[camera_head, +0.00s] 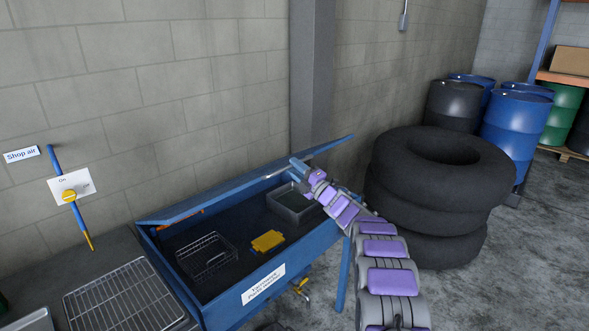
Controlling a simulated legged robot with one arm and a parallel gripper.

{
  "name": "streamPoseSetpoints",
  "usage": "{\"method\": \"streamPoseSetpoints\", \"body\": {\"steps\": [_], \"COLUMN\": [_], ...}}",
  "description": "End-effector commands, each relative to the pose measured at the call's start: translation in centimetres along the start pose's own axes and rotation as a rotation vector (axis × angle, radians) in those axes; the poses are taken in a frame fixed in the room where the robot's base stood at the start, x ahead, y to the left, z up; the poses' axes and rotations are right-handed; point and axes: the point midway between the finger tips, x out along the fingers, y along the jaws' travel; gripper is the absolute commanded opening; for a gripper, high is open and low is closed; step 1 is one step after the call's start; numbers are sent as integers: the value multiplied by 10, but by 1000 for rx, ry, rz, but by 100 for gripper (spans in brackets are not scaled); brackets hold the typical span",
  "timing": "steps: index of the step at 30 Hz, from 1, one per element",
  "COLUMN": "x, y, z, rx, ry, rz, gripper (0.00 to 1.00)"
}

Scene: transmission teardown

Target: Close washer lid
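The blue parts washer (222,311) stands against the block wall, with a white label on its front. Its blue lid (215,203) is open, tilted up over the back of the basin and seen at a shallow angle. Inside the basin are a wire basket (207,257), a yellow part (267,241) and a grey tray (294,204). My purple and grey arm reaches in from the lower right across the washer's right end. My gripper (299,168) is at the lid's edge, right of its middle. Its fingers are too small to make out, and I cannot tell whether it touches the lid.
Stacked black tyres (440,190) stand right of the washer, with blue drums (516,125) behind. A wire rack (122,296) lies on the bench at left. A shop air valve (69,195) is on the wall. Concrete floor is clear at lower right.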

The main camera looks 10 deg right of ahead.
Motion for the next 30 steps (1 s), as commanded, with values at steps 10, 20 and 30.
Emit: {"method": "streamPoseSetpoints", "body": {"steps": [10,20,30], "x": [-20,-38,-58], "y": [-9,-18,-28], "z": [-1,0,0], "rx": [-4,-4,-3], "ry": [2,0,-1], "rz": [6,6,7], "gripper": [34,34,34]}}
